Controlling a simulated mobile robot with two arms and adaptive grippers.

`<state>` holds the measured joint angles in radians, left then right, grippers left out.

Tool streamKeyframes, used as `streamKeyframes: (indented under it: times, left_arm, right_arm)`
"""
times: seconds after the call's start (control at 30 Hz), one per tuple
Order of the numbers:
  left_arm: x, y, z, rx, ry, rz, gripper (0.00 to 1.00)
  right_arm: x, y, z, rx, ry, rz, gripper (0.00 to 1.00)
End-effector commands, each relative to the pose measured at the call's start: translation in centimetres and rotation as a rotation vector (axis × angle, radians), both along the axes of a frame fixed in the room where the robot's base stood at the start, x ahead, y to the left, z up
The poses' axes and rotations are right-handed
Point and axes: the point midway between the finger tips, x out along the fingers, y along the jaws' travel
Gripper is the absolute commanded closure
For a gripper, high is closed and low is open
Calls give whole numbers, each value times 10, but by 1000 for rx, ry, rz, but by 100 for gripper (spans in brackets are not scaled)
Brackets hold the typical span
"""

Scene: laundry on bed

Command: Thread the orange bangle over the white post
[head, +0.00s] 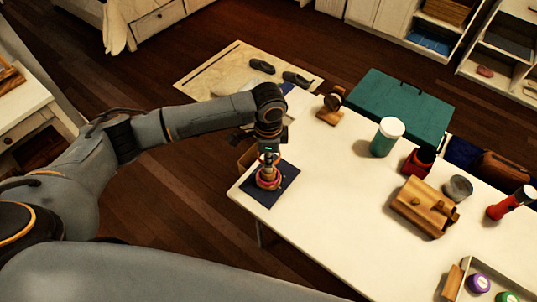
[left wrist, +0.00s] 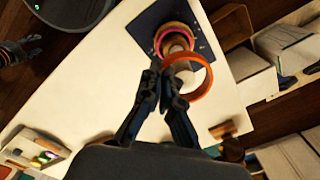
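The post stands on a dark blue mat (head: 284,186) at the table's near left corner. Pink and tan rings (left wrist: 172,32) lie around its base in the left wrist view; its pale top partly shows among the rings. The orange bangle (left wrist: 208,82) is tilted and nearer the camera, beside and partly over the post in that view. My left gripper (left wrist: 165,72) is closed on the bangle's left rim. In the head view the left gripper (head: 268,154) is just above the rings; whether the bangle encircles the post is unclear. A dark part at the wrist view's left edge, possibly my right gripper (left wrist: 22,50), is unclear.
A wooden stand (head: 330,108), a green cup with white lid (head: 387,137), a wooden box (head: 424,208), a red flashlight (head: 510,203) and a teal case (head: 400,103) are to the right. The table's front middle (head: 340,220) is clear.

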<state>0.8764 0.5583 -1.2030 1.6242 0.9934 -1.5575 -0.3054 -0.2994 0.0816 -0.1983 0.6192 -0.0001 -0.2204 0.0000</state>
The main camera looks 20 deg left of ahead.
Motion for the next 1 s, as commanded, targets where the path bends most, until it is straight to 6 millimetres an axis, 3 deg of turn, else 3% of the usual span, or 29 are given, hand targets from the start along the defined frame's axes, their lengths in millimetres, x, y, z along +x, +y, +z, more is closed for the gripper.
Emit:
streamKeyframes:
  times: [0.47,0.63,1.0]
  left_arm:
    - [0,0,-11,0,-1,-1,100]
    - [0,0,-11,0,0,0,68]
    - [1,0,-6,-1,-1,0,68]
  right_arm:
    - [0,1,-2,1,0,1,51]
    - [0,2,-2,2,-1,1,51]
    - [-1,3,-2,3,0,2,51]
